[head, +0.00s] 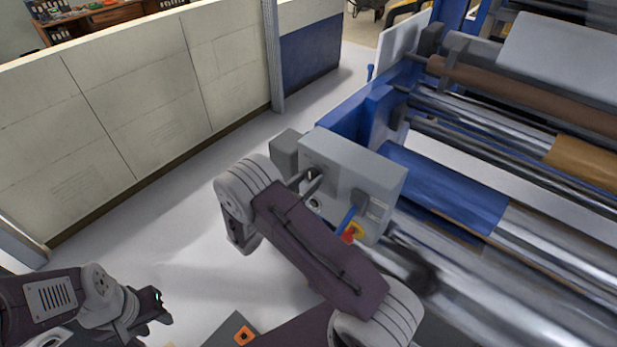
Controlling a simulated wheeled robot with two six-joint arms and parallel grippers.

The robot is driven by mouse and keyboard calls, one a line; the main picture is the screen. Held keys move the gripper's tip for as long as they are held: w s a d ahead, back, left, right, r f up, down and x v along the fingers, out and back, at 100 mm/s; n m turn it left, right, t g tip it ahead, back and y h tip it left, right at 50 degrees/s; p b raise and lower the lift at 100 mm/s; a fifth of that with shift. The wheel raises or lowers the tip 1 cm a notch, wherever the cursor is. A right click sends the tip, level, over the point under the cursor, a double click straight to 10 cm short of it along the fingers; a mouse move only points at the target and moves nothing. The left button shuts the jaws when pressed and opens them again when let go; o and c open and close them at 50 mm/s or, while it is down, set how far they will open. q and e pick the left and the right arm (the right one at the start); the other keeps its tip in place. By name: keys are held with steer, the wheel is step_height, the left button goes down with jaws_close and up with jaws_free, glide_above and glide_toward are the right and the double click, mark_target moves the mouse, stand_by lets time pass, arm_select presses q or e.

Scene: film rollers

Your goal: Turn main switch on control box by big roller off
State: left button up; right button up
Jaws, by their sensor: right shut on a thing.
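The grey control box (345,180) is mounted at the end of the roller machine. On its front is a red and yellow main switch (352,232), partly covered by my right forearm, with a blue part (347,218) just above it. My right arm reaches up across the box front, bent at the elbow. Its jaws are hidden behind the forearm, shut at the main switch; their exact hold and the switch's position cannot be made out. My left gripper (160,297) is low at the left, over the floor and well away from the box; its jaw opening is unclear.
The big rollers (510,240) and blue machine frame (350,118) fill the right side. A pale partition wall (130,110) runs along the left. The light floor (150,225) between wall and machine is clear. A dark box with an orange mark (244,336) is at the bottom.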

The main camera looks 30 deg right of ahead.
steer(key=n+p, duration=0.1)
steer(key=n, duration=0.5)
steer(key=shift+p, duration=0.4)
steer(key=shift+n, duration=0.3)
steer(key=o, duration=1.4)
steer(key=shift+c, duration=0.2)
steer(key=b+v, duration=0.4)
steer(key=v, duration=0.5)
